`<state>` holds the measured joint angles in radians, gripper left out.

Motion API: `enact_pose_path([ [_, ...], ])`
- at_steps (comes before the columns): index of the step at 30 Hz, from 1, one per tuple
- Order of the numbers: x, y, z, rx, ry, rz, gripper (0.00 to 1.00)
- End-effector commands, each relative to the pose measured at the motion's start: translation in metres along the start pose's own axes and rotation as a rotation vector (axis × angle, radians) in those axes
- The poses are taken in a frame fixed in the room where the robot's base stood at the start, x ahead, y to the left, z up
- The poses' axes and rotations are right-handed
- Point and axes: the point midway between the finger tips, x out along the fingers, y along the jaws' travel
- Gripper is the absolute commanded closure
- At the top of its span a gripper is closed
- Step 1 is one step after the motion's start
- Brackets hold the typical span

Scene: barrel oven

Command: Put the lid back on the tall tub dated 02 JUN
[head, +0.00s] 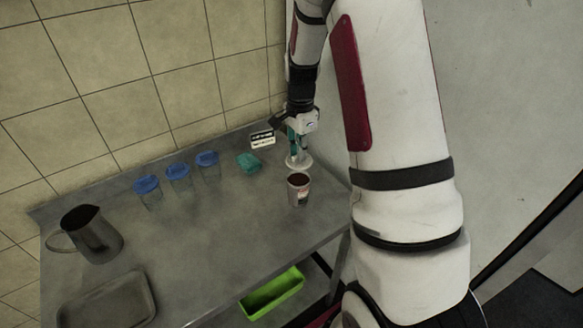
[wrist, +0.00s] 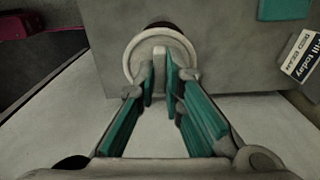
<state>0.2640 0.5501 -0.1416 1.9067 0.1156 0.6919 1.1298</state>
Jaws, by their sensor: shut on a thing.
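The lid (head: 299,163) is pale and round, and it also shows in the wrist view (wrist: 134,50). My gripper (head: 297,151) is shut on the lid, with its fingertips (wrist: 161,78) at the lid's middle. The tub (head: 299,193) stands upright and open on the steel table, with dark contents and a label too small to read. In the head view the lid is just above and behind the tub's mouth, apart from a full seat on it. In the wrist view the lid hides most of the tub; only a dark edge shows beyond it.
A black-and-white card (head: 262,139) reads partly "today" in the wrist view (wrist: 300,54). A teal block (head: 249,163) lies nearby. Three blue-lidded clear containers (head: 178,172), a metal jug (head: 92,235) and a tray (head: 105,302) stand left. A green bin (head: 272,293) is below. The table's middle is clear.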

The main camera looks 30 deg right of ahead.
Motion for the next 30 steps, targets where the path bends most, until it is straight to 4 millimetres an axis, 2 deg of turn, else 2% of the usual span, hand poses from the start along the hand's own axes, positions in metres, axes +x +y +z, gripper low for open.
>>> enact_pose_path([
  [5,0.005,-0.001,-0.003,-0.001,-0.001,0.003,1.00],
  [21,0.051,-0.001,-0.002,-0.001,-0.001,0.002,1.00],
  [30,0.062,-0.001,-0.002,0.000,0.000,0.001,1.00],
])
